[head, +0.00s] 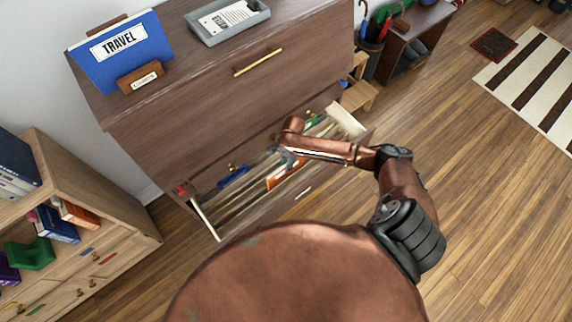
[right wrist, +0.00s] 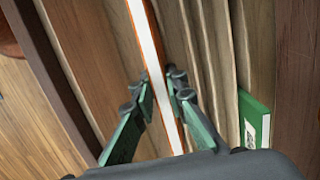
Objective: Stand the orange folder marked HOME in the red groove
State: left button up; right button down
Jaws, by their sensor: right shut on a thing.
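The orange folder (head: 284,178) stands on edge in the open drawer in the head view. Its lettering cannot be read. In the right wrist view its pale top edge with an orange border (right wrist: 150,50) runs between the fingers. My right gripper (right wrist: 160,95) is shut on this folder, one finger on each side; in the head view the gripper (head: 284,156) reaches down into the drawer. My left gripper is not in view. I cannot make out the red groove for certain; a small red mark (head: 108,259) shows on the low shelf unit at left.
The pulled-out drawer (head: 207,217) has several wooden dividers, a blue item (head: 232,177) and a green folder (right wrist: 255,120). The blue TRAVEL folder (head: 122,50) stands in a wooden holder (head: 140,78) on the cabinet top, left of a grey tray (head: 228,20).

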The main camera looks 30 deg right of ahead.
jog(key=shift+f, duration=0.45)
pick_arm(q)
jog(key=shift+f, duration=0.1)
pick_arm(e)
jog(key=shift+f, duration=1.35)
jog(key=c, duration=1.8)
grip_release()
jog(key=shift+c, duration=0.2)
notch_tip(320, 180, up, 4)
jog(key=p, duration=0.4)
jog(key=shift+r, duration=0.25)
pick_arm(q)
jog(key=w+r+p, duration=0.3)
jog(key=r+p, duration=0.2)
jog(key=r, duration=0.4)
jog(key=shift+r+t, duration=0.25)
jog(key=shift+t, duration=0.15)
pick_arm(e)
notch_tip(320, 180, up, 5)
jog(key=shift+f, duration=0.2)
jog(key=shift+f, duration=0.1)
